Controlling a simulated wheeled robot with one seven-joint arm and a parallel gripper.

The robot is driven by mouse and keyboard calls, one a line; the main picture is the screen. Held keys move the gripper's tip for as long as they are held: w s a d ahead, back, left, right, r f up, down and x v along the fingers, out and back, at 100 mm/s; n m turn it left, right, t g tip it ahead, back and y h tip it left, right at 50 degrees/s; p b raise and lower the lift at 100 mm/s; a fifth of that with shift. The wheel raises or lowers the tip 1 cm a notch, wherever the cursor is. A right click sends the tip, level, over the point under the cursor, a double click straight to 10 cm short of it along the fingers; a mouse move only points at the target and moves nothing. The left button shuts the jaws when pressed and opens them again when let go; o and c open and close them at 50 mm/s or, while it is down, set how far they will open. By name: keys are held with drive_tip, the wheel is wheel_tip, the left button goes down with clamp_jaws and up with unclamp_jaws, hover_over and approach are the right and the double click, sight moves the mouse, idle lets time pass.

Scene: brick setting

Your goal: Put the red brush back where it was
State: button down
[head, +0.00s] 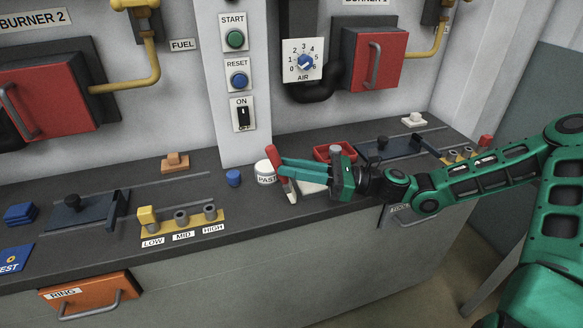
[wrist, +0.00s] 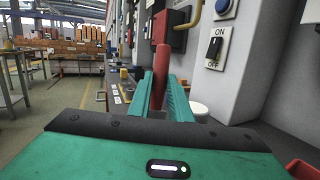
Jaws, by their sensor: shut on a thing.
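The red brush (head: 273,157) is held at the fingertips of my gripper (head: 284,171), above the front part of the dark counter. Its red handle points up and tilts to the left; a pale end (head: 291,194) shows below the fingers. In the wrist view the brush (wrist: 161,65) stands between the two green fingers (wrist: 160,100). My gripper is shut on it. The fingers hide the brush's middle, and I cannot tell whether its lower end touches the counter.
A white jar marked PAST (head: 265,172) stands just left of the brush. A flat white thing (head: 312,187) lies beneath my gripper, partly hidden. A red tray (head: 322,152) is behind it. A blue cap (head: 233,177) and a yellow rack (head: 183,225) are to the left.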

drive_tip(key=c, duration=1.6)
unclamp_jaws()
drive_tip(key=shift+f, duration=0.1)
drive_tip(key=d, duration=0.4)
drive_tip(key=s+d+f, duration=0.1)
drive_tip(key=d, duration=0.6)
drive_tip(key=shift+s+d+f, duration=0.25)
drive_tip(key=shift+d+f, duration=0.05)
drive_tip(key=shift+d, duration=0.1)
